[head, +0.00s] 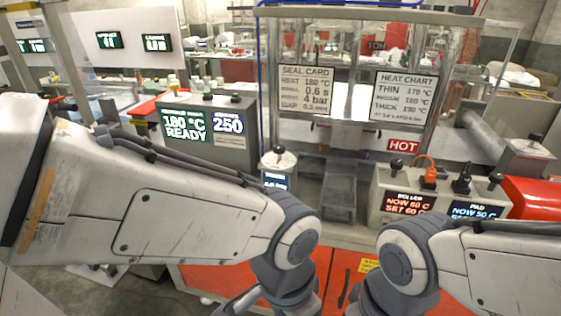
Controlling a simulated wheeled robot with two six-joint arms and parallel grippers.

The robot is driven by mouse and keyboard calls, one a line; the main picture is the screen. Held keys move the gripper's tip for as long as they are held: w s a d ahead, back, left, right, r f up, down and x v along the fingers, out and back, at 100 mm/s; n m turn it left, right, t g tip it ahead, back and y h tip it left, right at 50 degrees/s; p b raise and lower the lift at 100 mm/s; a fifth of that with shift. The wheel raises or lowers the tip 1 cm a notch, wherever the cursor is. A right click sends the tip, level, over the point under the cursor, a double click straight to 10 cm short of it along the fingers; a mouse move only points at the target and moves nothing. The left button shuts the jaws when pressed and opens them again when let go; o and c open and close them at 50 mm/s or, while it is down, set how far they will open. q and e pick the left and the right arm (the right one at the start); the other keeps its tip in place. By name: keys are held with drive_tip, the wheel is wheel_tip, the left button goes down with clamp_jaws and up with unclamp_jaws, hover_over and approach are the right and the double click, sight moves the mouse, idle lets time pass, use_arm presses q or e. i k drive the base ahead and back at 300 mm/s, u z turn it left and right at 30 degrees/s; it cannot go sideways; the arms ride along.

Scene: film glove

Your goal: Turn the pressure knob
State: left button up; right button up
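My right arm comes in from the right and also bends down. Both grippers are below the picture's edge, so their fingers are hidden.
A grey control box (207,122) reads 180 °C READY and 250. Another box (388,207) at right has knobs and displays, beside a red cylinder (535,198). A HOT sign (403,146) hangs near the seal card (306,90) and heat chart (404,96). Orange cabinet doors (346,275) lie below.

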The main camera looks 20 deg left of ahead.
sight(279, 149)
drive_tip(key=z, duration=1.55)
drive_tip(key=k, duration=0.95)
drive_tip(key=u, duration=1.5)
drive_tip(key=i, duration=1)
drive_tip(key=u, duration=0.05)
